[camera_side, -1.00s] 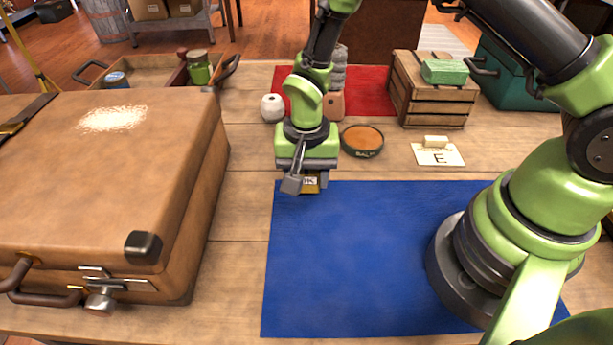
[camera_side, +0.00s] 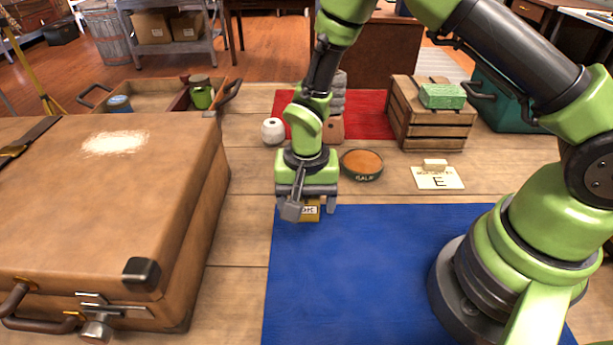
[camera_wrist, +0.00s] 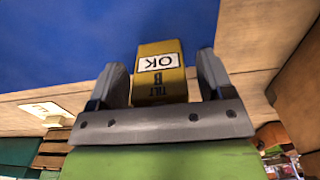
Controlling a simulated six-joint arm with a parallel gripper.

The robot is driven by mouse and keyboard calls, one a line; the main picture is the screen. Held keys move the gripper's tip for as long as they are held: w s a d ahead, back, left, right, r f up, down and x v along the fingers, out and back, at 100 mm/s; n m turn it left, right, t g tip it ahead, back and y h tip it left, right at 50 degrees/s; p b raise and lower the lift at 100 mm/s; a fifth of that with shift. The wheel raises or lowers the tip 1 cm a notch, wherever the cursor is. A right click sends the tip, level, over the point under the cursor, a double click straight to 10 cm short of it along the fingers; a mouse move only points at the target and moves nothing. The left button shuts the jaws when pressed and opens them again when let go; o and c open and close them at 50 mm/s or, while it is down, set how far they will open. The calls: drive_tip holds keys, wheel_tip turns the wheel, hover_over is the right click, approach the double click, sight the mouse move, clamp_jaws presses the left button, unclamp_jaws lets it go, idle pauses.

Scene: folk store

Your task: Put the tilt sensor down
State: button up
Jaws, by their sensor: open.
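The tilt sensor (camera_side: 310,211) is a small yellow block with a white "OK" label. It is at the far left corner of the blue mat (camera_side: 400,270), and its underside contact is hard to see. In the wrist view the sensor (camera_wrist: 162,84) shows "OK" and "TILT B" upside down. My gripper (camera_side: 308,208) points down over it with its jaws open. In the wrist view the fingers of my gripper (camera_wrist: 160,80) stand on both sides of the sensor, with a visible gap at least on the left side.
A large brown case (camera_side: 110,210) stands to the left. Behind my gripper are a white ball-like jar (camera_side: 272,131), a round tin (camera_side: 362,165), a wooden crate (camera_side: 432,125) and a card marked E (camera_side: 438,180). Most of the blue mat is bare.

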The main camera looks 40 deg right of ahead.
wheel_tip(320, 180, up, 12)
drive_tip(key=shift+d+f, duration=0.1)
drive_tip(key=s+d+r+n+t+y, duration=0.1)
drive_tip(key=s+d+r+t, duration=0.15)
drive_tip(key=r, duration=0.35)
drive_tip(key=s+d+r+n+t, duration=0.1)
drive_tip(key=s+r, duration=0.3)
drive_tip(key=r, duration=0.3)
drive_tip(key=s+d+r+n+t+y, duration=0.1)
drive_tip(key=s+r+n+t, duration=0.2)
drive_tip(key=s, duration=0.6)
drive_tip(key=shift+s+d+r+t, duration=0.25)
drive_tip(key=shift+r+t, duration=0.1)
drive_tip(key=shift+r, duration=0.1)
